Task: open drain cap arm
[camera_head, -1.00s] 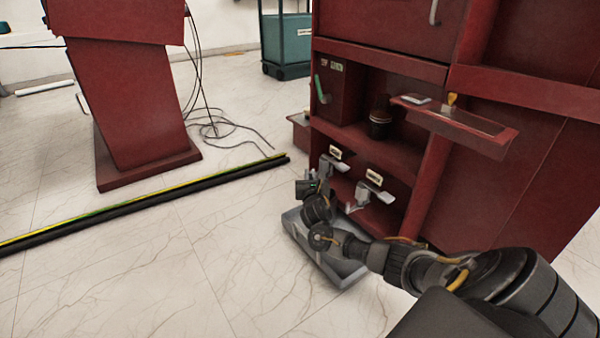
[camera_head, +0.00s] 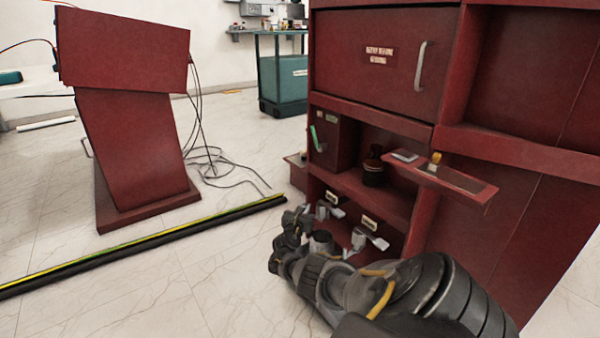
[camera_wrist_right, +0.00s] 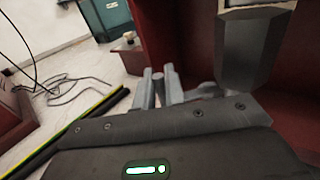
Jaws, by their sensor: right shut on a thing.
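Two grey metal drain valves with lever arms sit low in the red cabinet, each under a small label. The left drain cap arm (camera_head: 323,211) is next to my right gripper (camera_head: 303,218), and the right drain valve (camera_head: 370,240) stands apart from it. In the right wrist view, my right gripper (camera_wrist_right: 160,88) has its two pale grey fingers close around a slim grey piece, which looks like the left drain cap arm. The exact contact is small and partly hidden. A large grey faceted part (camera_wrist_right: 250,50) hangs close at the right of that view. My left gripper is not in view.
The red cabinet (camera_head: 375,60) rises above the valves, with a shelf holding a dark jar (camera_head: 373,170) and a projecting red ledge (camera_head: 455,182). A black and yellow-green bar (camera_head: 150,245) lies on the floor at left. A red podium (camera_head: 130,130) stands behind it.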

